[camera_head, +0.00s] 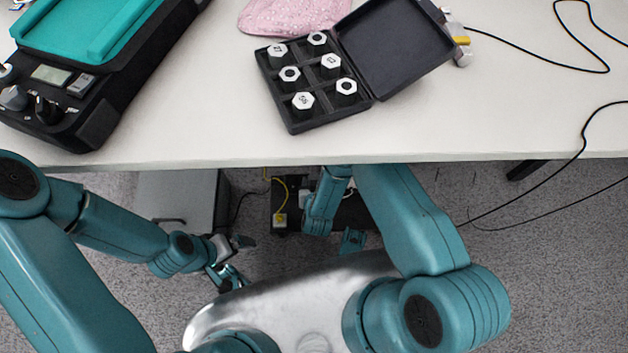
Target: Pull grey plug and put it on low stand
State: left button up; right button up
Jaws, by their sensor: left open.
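Under the table, a dark socket unit (291,187) stands on the carpet. A small light-grey piece, which looks like the grey plug (305,198), shows at its right part beside my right arm. A low grey box (178,197) under the table, left of the socket unit, may be the low stand. My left gripper (241,259) is open and empty, in front of the table edge, lower left of the socket unit and apart from it. My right arm reaches down beside the socket unit. A teal part of my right gripper (352,240) shows; its jaws are not clear.
A yellow plug (280,219) with a yellow cable sits at the socket unit's front. The white table (200,140) overhangs this area. On it are an open black case (312,85) of hex-topped pieces, a black-and-teal device (75,85) and a pink cloth (290,15). Black cables hang at right.

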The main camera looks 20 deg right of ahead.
jog(key=shift+r+p, duration=0.7)
jog(key=shift+r, duration=0.15)
dwell(0.8)
jog(key=shift+r+p, duration=1.4)
jog(key=shift+r, duration=0.3)
jog(key=shift+f, duration=0.1)
